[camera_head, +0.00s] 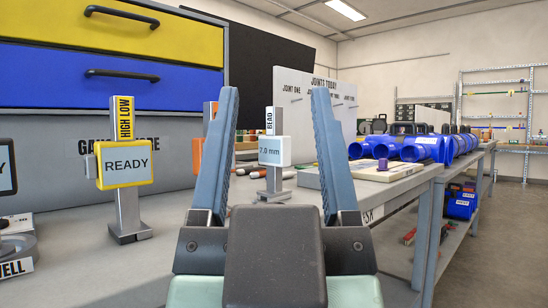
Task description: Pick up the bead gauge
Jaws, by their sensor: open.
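The bead gauge (274,151) stands upright on the grey bench. It is a grey metal post on a small foot, with a "BEAD" label at the top and a white display reading 7.0 mm. My gripper (277,92) is open, with its two blue fingers pointing up and apart. In the picture the gauge shows between the fingers, beyond my gripper. I see no contact between them. The gauge's base is partly close above my gripper's dark body in the picture.
A yellow-framed HIGH LOW gauge (126,171) reading READY stands to the left. An orange item (197,154) is partly hidden behind my left finger. The yellow and blue drawers (110,80) rise behind left.

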